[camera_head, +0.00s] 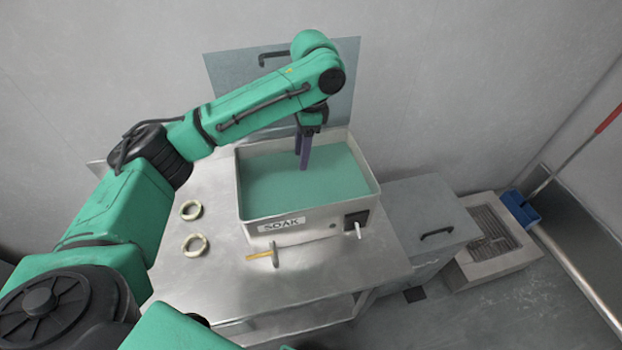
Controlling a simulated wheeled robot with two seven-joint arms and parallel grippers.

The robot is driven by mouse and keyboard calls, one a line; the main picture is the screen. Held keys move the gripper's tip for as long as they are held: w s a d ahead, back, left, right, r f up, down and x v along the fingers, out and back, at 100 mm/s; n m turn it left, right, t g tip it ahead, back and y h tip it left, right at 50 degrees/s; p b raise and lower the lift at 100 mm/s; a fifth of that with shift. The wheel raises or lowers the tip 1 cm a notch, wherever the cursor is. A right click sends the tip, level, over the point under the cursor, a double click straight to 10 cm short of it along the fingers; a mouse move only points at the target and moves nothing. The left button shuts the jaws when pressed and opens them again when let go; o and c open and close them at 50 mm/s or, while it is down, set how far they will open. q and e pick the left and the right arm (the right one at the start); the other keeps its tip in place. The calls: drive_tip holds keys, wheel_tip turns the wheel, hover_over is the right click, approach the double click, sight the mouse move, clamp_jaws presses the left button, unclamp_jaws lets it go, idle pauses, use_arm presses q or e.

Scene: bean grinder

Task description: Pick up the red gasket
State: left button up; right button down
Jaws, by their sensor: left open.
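I see no red gasket in this view. Two cream-coloured rings, an upper ring (191,210) and a lower ring (195,245), lie flat on the metal table left of the soak tank. The open-topped tank (243,206), labelled SOAK, holds opaque green liquid (270,180); anything under its surface is hidden. My left gripper (303,167) points down over the tank, its dark purple fingers at or just above the liquid. It is open, with nothing visible between the fingers. My right gripper is out of view.
The tank's lid (340,85) stands raised behind it. A small tool with a yellow part (262,256) lies in front of the tank. A grey lidded bin (425,215) and a grated floor unit (490,240) stand right. The table's front (320,280) is clear.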

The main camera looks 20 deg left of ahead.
use_arm(q)
wheel_tip(320, 180, down, 3)
drive_tip(key=s, duration=0.1)
hover_over(292, 198)
drive_tip(key=d, duration=0.1)
drive_tip(key=f, duration=0.4)
drive_tip(key=shift+s+d+f, duration=0.1)
drive_tip(key=shift+s+f, duration=0.05)
drive_tip(key=shift+s, duration=0.2)
drive_tip(key=f, duration=0.2)
drive_tip(key=f+p, duration=0.1)
drive_tip(key=f, duration=0.1)
drive_tip(key=w+a+f+p, duration=0.1)
drive_tip(key=shift+f, duration=0.4)
drive_tip(key=shift+s+f, duration=0.15)
drive_tip(key=shift+c, duration=0.7)
clamp_jaws()
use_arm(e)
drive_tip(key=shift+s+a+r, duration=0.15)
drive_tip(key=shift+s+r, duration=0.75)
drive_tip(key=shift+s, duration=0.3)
